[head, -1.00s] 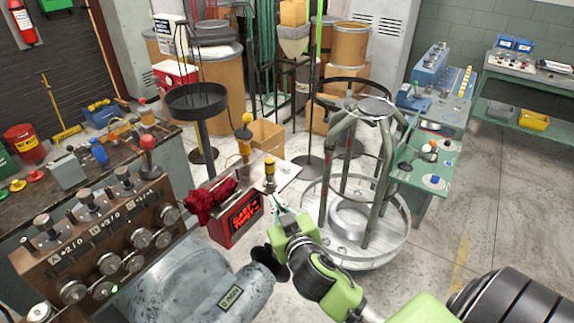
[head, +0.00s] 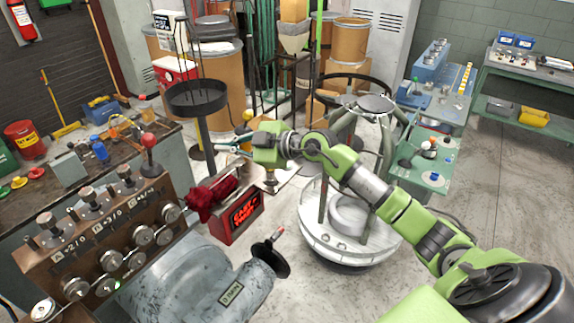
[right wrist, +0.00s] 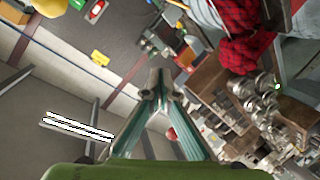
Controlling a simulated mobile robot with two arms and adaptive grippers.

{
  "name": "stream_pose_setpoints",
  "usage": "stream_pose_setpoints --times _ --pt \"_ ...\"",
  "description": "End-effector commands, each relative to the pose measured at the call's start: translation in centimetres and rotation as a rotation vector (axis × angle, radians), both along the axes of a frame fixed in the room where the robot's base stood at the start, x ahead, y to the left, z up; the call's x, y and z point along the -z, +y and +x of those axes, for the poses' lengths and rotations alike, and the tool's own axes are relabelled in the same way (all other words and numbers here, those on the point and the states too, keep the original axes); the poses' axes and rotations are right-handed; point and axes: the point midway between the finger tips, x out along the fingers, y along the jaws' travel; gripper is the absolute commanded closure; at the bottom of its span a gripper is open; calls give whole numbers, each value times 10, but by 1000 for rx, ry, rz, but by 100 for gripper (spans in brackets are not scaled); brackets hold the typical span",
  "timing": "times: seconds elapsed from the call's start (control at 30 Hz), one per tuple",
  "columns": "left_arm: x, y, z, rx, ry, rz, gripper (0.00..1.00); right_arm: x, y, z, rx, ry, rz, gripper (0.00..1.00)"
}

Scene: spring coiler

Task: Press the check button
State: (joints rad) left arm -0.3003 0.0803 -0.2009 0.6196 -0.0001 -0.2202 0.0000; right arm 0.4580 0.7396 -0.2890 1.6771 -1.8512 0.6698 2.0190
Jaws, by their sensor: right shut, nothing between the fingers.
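No label in view reads "check", so I cannot tell which part is the check button. My right gripper (head: 228,147) is shut and empty, pointing left, above the red box (head: 238,217) with red cloth (head: 205,197) and beside the black round tray on a post (head: 196,98). Its teal fingers also show in the right wrist view (right wrist: 158,90), tips together. A yellow knob (head: 247,115) shows just behind the gripper. A dark-topped metal post (head: 270,185) stands below the wrist, partly hidden by it. My left gripper is out of view.
A brown panel with several dials and plungers (head: 105,235) stands at the left, with a small green light. A grey machine with a black flange (head: 268,258) is in front. A round stand with green legs (head: 350,240) is right of centre. The floor at right is clear.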

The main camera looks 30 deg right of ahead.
Motion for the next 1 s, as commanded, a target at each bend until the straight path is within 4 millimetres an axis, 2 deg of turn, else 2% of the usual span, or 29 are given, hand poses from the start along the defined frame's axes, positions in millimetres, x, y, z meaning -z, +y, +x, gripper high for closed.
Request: stream_pose_setpoints --times 0.03,0.2,0.3,0.4,0.5,0.6,1.0 --pt "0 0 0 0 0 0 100 6 -26 7 43 62 -56 100" --pt "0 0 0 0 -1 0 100 26 -102 14 209 256 -173 100" --pt "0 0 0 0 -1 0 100 29 -140 12 304 334 -210 100" --pt "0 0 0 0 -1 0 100 30 -167 9 379 388 -232 100" --pt "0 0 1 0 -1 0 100 30 -184 7 426 419 -243 100" --pt "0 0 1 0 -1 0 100 31 -192 5 449 434 -247 100" --pt "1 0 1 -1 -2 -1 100 32 -193 5 451 437 -248 100"
